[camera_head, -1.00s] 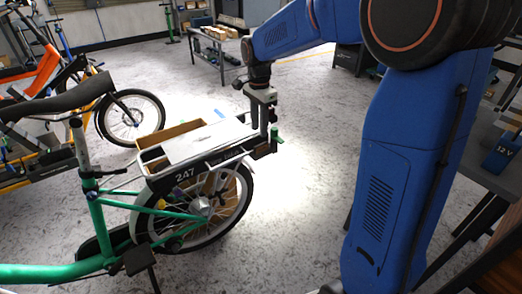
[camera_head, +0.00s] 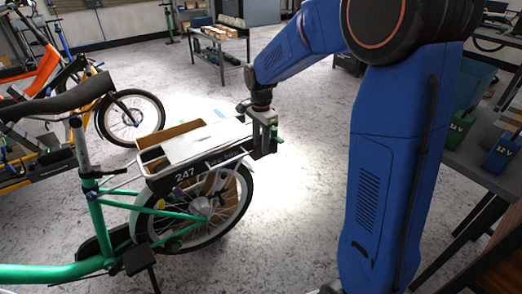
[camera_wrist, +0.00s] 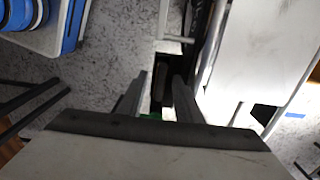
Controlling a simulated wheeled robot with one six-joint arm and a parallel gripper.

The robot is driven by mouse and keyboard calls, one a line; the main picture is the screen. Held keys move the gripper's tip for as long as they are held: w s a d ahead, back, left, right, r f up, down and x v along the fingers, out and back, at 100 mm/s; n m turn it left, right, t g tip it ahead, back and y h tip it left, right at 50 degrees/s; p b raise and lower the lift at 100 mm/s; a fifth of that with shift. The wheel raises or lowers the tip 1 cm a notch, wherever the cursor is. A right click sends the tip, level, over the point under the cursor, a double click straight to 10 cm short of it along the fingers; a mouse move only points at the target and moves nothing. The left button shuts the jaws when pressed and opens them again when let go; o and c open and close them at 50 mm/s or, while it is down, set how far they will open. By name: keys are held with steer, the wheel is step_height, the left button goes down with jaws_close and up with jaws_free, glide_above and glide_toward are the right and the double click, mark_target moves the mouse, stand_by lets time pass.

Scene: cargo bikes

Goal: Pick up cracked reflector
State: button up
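My gripper (camera_head: 263,147) is at the rear end of the rack of the green cargo bike (camera_head: 95,213), pointing down. The wrist view shows my gripper (camera_wrist: 159,92) with its two fingers apart and a dark gap between them. A small dark brownish piece (camera_wrist: 161,75) shows in that gap, near the fingertips. It may be the cracked reflector, but it is too dark to tell, and I see no contact. In the head view the gripper hides this spot.
The rack's light deck (camera_head: 200,142) and the plate marked 247 (camera_head: 185,174) are beside the gripper. A bench with batteries (camera_head: 500,150) stands at right. An orange bike (camera_head: 25,75) is at far left. Grey floor (camera_head: 300,200) is open behind the bike.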

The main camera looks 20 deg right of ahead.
jaws_close()
